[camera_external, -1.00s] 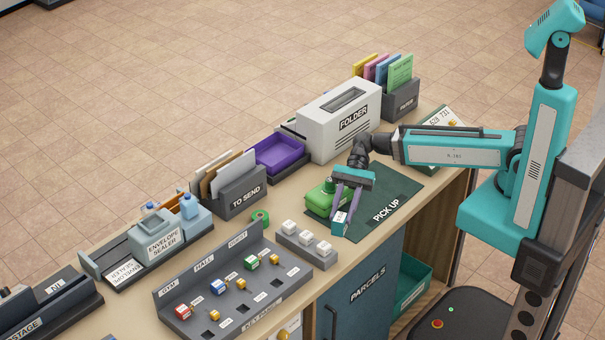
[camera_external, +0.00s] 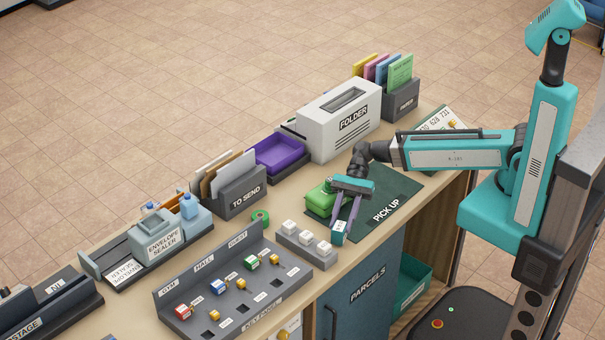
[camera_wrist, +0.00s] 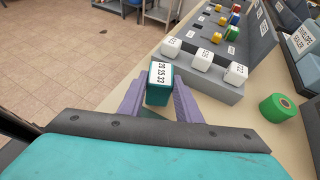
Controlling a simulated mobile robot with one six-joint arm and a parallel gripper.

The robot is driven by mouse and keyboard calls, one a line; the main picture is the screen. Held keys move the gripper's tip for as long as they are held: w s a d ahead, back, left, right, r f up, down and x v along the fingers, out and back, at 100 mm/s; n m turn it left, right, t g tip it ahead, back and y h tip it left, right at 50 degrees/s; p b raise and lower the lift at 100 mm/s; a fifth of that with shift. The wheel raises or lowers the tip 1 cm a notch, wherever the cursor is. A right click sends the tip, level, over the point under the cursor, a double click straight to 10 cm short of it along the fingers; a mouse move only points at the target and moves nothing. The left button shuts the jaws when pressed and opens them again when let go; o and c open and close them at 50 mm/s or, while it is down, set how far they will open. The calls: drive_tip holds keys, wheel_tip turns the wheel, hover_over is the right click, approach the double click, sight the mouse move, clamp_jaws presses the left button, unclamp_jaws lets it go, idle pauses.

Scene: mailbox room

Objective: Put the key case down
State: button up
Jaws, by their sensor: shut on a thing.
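The key case is a small teal block with a white numbered label (camera_external: 338,238), also seen in the wrist view (camera_wrist: 158,95). My gripper (camera_external: 346,215) is shut on it, with one purple finger on each side. In the external view the case hangs from the fingertips by the left front corner of the dark green PICK UP mat (camera_external: 385,196). I cannot tell whether it touches the surface below.
A bright green box (camera_external: 318,200) stands on the mat just behind my gripper. A grey rack with white cubes (camera_external: 306,245) is close to the left. The key panel (camera_external: 235,290) lies further left. A green tape roll (camera_wrist: 278,107) is on the desk. The mat's right part is clear.

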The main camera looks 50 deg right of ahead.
drive_tip(key=shift+f, duration=0.4)
drive_tip(key=o, duration=1.1)
drive_tip(key=shift+r, duration=0.1)
drive_tip(key=shift+d+r, duration=0.1)
drive_tip(key=shift+r, duration=0.25)
drive_tip(key=b+v, duration=0.3)
drive_tip(key=v, duration=0.8)
drive_tip(key=shift+w+d+r+b, duration=0.1)
drive_tip(key=shift+d+r+b, duration=0.05)
drive_tip(key=shift+d+b, duration=0.25)
drive_tip(key=shift+a, duration=0.2)
drive_tip(key=p+x, duration=0.3)
drive_tip(key=x, duration=0.7)
drive_tip(key=shift+a+f, duration=0.25)
drive_tip(key=shift+a, duration=0.2)
